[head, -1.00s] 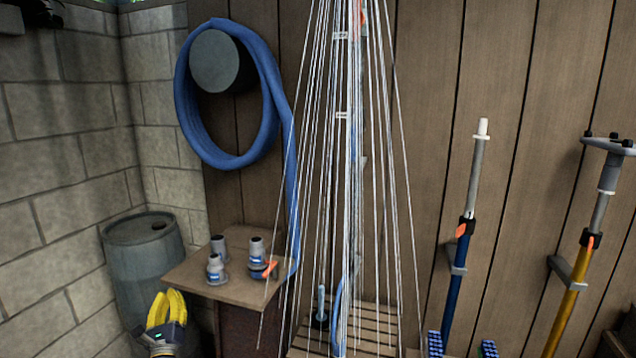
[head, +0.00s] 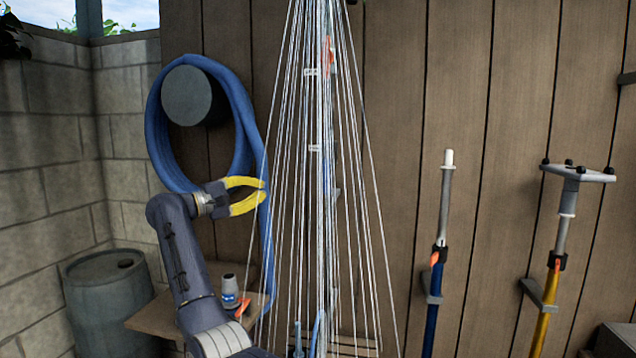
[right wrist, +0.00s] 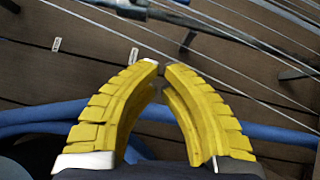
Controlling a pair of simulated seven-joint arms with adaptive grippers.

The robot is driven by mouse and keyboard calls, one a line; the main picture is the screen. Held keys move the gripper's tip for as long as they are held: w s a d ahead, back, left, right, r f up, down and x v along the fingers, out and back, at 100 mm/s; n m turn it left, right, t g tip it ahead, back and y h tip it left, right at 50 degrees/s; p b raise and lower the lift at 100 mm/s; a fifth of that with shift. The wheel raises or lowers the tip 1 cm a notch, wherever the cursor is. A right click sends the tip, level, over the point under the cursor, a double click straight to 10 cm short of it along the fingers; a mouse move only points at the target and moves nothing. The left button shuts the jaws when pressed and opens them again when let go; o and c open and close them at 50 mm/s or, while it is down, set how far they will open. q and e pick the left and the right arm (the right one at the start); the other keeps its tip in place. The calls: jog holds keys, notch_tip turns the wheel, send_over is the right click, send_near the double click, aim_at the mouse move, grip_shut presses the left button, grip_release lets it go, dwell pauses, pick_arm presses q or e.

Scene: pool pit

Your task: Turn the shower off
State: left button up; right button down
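The shower is running: thin white water streams (head: 285,200) fan down from above the top edge of the head view. Behind them stands an upright pipe (head: 325,115), with an orange-red part (head: 329,55) near its top, partly veiled by the water; I cannot tell whether it is the handle. The shower head is out of view. My left gripper is not in view.
A coiled blue hose (head: 158,130) hangs on a grey wall drum just behind the right gripper. A small table (head: 150,318) holds grey fittings (head: 229,290). A barrel (head: 105,300) stands left.

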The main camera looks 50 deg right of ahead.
aim_at(327, 171)
jog(key=shift+s+d+r+m+y, duration=0.3)
jog(key=shift+s+d+m, duration=0.1)
jog(key=shift+s, duration=0.1)
jog(key=shift+s+d+r+m+y, duration=0.2)
jog(key=shift+s+d+r+m, duration=0.1)
jog(key=shift+s+d+m, duration=0.15)
jog(key=shift+s, duration=0.1)
jog(key=s+d, duration=0.6)
jog(key=d, duration=0.5)
jog(key=shift+s+r, duration=0.15)
jog(key=shift+s, duration=0.15)
jog(key=shift+s+d, duration=0.1)
jog(key=shift+s+d+n+g, duration=0.1)
jog(key=shift+s+n+g, duration=0.05)
jog(key=shift+n+g, duration=0.2)
